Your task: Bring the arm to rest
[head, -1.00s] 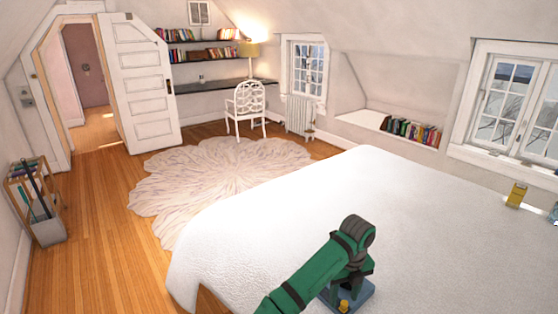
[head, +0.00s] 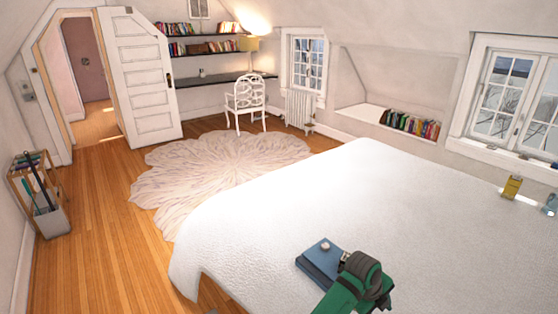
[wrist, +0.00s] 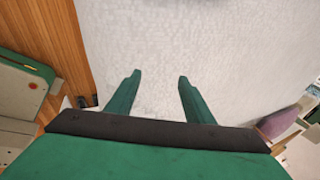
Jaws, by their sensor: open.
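My gripper (wrist: 158,77) shows in the wrist view with its two green fingers apart and nothing between them. The white bed cover fills the view beyond the fingertips, and I see no contact with it. In the head view my green arm (head: 360,283) reaches in from the bottom edge, bent over the near part of the white bed (head: 300,205). A blue block with a small pale knob shows at the bend of the arm and looks like part of it. The fingers cannot be made out in the head view.
A yellow item (head: 512,187) and a bluish item (head: 551,204) stand at the bed's far right, near the window. Wooden floor (head: 110,235) lies open to the left.

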